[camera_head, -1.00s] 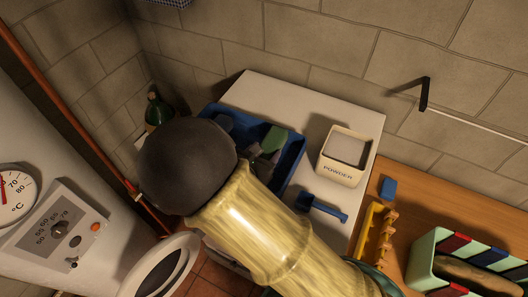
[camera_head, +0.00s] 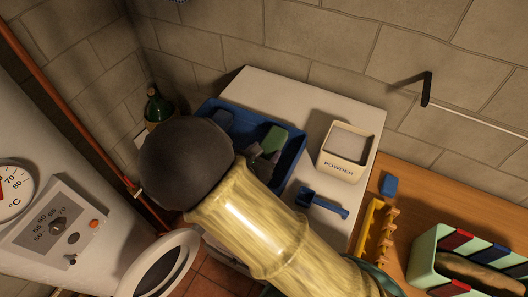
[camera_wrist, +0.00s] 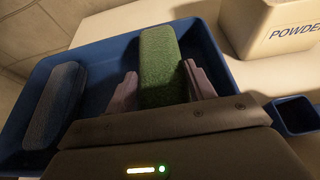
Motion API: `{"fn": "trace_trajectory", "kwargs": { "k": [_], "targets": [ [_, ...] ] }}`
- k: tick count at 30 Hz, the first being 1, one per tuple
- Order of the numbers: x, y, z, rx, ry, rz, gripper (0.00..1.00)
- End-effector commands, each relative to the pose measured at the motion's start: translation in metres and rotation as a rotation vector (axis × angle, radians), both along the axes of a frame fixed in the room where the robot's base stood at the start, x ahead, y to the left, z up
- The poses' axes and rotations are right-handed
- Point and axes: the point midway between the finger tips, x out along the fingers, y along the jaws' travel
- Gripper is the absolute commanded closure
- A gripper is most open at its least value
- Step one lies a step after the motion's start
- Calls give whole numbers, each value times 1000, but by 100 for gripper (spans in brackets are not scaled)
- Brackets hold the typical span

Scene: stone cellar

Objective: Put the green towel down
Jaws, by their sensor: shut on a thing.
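The green towel (camera_wrist: 162,62) is a rolled, fuzzy bundle seen between my fingers in the wrist view. It also shows in the head view (camera_head: 274,138). My gripper (camera_wrist: 162,84) is shut on it, one finger on each side. The towel and fingers are over the inside of a blue tray (camera_wrist: 218,62), also in the head view (camera_head: 296,150). I cannot tell whether the towel touches the tray floor. A blue-grey rolled towel (camera_wrist: 55,103) lies in the tray's left part. My arm hides the tray's near left side in the head view.
The tray stands on a white top (camera_head: 262,88). A cream powder box (camera_head: 341,168) and a blue scoop (camera_head: 322,204) are to its right. A green bottle (camera_head: 157,106) is behind left. A wooden surface (camera_head: 428,196) with a striped bin (camera_head: 428,265) lies right.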

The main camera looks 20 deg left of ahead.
Motion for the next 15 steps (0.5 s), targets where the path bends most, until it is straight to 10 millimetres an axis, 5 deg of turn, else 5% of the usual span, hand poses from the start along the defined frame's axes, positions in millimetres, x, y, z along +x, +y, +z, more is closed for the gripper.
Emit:
{"fn": "trace_trajectory", "kwargs": {
  "k": [1, 2, 5, 15],
  "targets": [
    [0, 0, 1, 0, 0, 0, 70],
    [0, 0, 1, 0, 0, 0, 42],
    [0, 0, 1, 0, 0, 0, 24],
    [0, 0, 2, 0, 0, 0, 24]
  ]
}}
